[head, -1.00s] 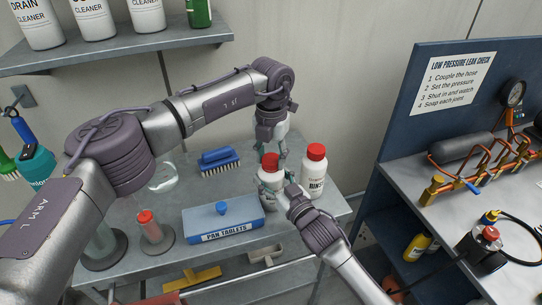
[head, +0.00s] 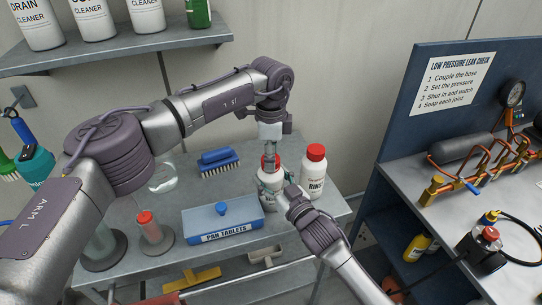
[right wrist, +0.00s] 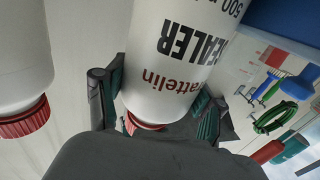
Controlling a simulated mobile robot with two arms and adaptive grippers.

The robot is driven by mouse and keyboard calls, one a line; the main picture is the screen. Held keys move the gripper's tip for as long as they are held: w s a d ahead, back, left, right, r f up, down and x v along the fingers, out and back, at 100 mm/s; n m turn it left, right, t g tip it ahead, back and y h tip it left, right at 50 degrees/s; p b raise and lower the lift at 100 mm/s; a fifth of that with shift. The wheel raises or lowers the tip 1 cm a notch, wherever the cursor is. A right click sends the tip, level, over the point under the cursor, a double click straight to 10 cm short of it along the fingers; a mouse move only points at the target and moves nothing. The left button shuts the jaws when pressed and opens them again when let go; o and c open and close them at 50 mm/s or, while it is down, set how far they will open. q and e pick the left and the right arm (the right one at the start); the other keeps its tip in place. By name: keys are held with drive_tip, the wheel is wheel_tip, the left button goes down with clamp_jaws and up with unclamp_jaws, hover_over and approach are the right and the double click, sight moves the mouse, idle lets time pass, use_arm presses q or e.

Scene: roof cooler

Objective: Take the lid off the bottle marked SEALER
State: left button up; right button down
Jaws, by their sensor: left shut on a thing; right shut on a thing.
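The bottle marked SEALER (right wrist: 175,60) is white with a red lid; its printing appears upside down in the right wrist view. In the head view this bottle (head: 270,181) stands on the grey bench. My right gripper (head: 273,187) is shut on its body, one pad on each side in the right wrist view (right wrist: 162,100). My left gripper (head: 269,156) comes down from above and is shut on the red lid (head: 264,163), which its fingers partly cover. The lid is still at the bottle's top; I cannot tell whether it is loose.
A second white bottle with a red lid (head: 313,178) stands close on the right. A blue box marked PAN TABLETS (head: 190,223) and a blue brush (head: 218,160) lie to the left. The blue panel (head: 398,120) of another bench rises at the right.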

use_arm(q)
drive_tip(key=shift+r, duration=0.15)
idle(0.5)
drive_tip(key=shift+r, duration=0.95)
drive_tip(key=shift+r, duration=2)
use_arm(e)
drive_tip(key=shift+c, duration=0.2)
unclamp_jaws()
